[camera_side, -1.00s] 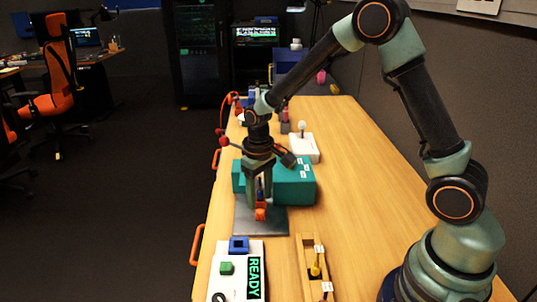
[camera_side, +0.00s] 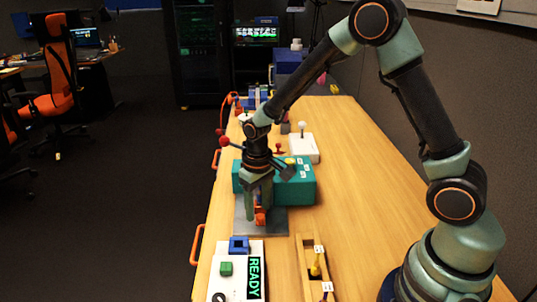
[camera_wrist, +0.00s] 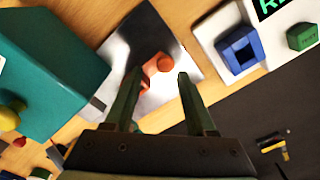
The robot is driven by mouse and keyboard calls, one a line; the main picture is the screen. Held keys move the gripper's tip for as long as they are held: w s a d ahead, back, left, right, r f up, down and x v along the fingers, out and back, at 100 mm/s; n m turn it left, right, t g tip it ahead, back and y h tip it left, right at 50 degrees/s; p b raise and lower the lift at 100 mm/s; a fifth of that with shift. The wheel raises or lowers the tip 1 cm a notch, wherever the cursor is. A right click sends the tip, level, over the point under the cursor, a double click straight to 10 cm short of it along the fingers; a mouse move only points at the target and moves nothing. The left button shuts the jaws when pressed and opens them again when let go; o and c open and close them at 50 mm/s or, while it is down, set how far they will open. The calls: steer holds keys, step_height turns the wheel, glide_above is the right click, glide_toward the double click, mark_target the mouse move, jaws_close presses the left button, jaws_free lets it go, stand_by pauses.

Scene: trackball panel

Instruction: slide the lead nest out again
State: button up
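My gripper (camera_side: 259,216) points down over the grey metal plate (camera_side: 243,229) in front of the teal box (camera_side: 303,187). In the wrist view its two fingers (camera_wrist: 160,76) stand apart, with an orange piece (camera_wrist: 157,66) on the shiny plate (camera_wrist: 143,28) showing between and beyond the fingertips. The orange piece (camera_side: 260,215) is partly hidden by the fingers in the side view. Whether a finger touches it I cannot tell. A grey strip (camera_wrist: 92,109) shows at the edge of the teal box in the wrist view. I cannot tell for sure which part is the lead nest.
A white panel (camera_side: 225,283) with a blue square socket (camera_side: 239,245), a green block (camera_side: 226,268) and a READY display lies nearer the camera. A wooden holder (camera_side: 304,262) stands beside it. A white box (camera_side: 303,147) is farther back. The right side of the table is clear.

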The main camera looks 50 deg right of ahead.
steer(key=shift+w+d+f, duration=0.25)
steer(key=shift+d, duration=0.35)
steer(key=shift+w+d+f, duration=0.25)
steer(key=shift+d, duration=0.3)
steer(key=w+d+r+t, duration=0.1)
steer(key=r, duration=1.3)
steer(key=w+r+m+t, duration=0.1)
steer(key=w+r+t, duration=0.1)
steer(key=r, duration=1.2)
steer(key=shift+d+m+t, duration=0.3)
steer(key=shift+d, duration=0.05)
steer(key=shift+w, duration=0.1)
steer(key=s+a+f+g, duration=0.1)
steer(key=f, duration=0.8)
steer(key=s+f+n+g, duration=0.1)
steer(key=f, duration=0.8)
steer(key=s+a+f+g, duration=0.1)
steer(key=f, duration=0.8)
steer(key=shift+s+a+f+n+g, duration=0.3)
steer(key=shift+s+a+f+g, duration=0.05)
steer(key=shift+s+g, duration=0.05)
jaws_close()
steer(key=shift+r, duration=0.1)
